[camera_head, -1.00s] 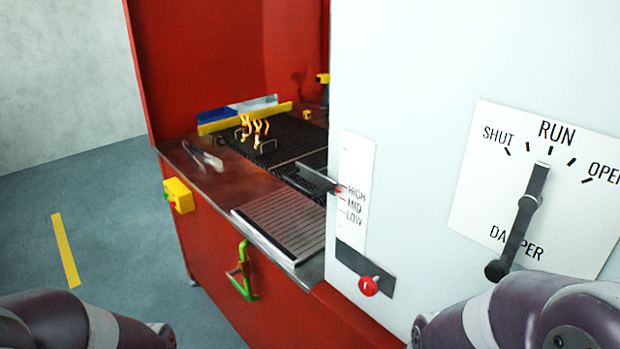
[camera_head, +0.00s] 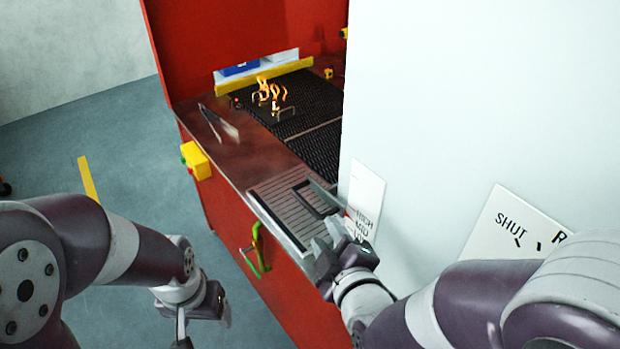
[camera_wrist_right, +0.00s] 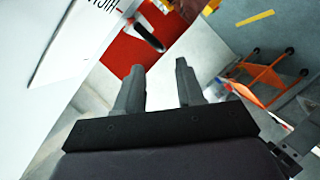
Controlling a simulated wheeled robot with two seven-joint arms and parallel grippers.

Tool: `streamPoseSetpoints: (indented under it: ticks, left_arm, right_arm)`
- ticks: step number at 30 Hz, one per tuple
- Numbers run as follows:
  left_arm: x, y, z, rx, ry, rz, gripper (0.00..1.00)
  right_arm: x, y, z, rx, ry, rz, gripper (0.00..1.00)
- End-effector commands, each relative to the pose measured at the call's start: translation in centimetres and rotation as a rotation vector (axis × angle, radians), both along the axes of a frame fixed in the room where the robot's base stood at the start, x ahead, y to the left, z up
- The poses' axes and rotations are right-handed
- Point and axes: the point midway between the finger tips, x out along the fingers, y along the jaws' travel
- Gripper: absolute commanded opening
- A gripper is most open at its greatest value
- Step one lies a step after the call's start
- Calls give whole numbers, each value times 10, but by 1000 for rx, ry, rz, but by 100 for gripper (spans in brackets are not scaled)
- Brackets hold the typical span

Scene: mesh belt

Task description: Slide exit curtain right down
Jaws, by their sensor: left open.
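The exit curtain's dark handle (camera_head: 320,197) sticks out from the white panel's edge beside the HIGH/MID/LOW scale plate (camera_head: 367,190). Its exact level on the scale is hard to read. In the right wrist view a dark handle-like bar (camera_wrist_right: 148,36) lies beyond the fingertips, near the lettered plate (camera_wrist_right: 85,30). My right gripper (camera_head: 328,240) is just below the handle in the head view and covers the lower scale. Its fingers (camera_wrist_right: 157,72) are apart with nothing between them. My left gripper (camera_head: 203,310) is open, low at the left, away from the handle.
The slotted metal shelf (camera_head: 275,195) and green handle (camera_head: 256,248) are left of my right gripper. Tongs (camera_head: 218,122) lie on the counter, and several items sit on the mesh belt (camera_head: 320,150). The floor at left is mostly clear.

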Motion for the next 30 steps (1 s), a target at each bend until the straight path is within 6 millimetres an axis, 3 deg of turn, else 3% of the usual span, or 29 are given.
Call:
streamPoseSetpoints:
  ticks: [5, 12, 18, 30]
  left_arm:
    - [0, 0, -1, 0, 0, 0, 71]
    - [0, 0, 14, 0, -1, 0, 71]
    - [0, 0, 23, 0, -1, 0, 71]
    - [0, 0, 25, 0, -1, 0, 71]
  right_arm:
    - [20, 5, -4, -33, -18, 6, 38]
    - [74, 21, -15, -34, -13, 8, 38]
    - [105, 31, -22, -31, -14, 8, 38]
    - [119, 35, -28, -30, -15, 9, 38]
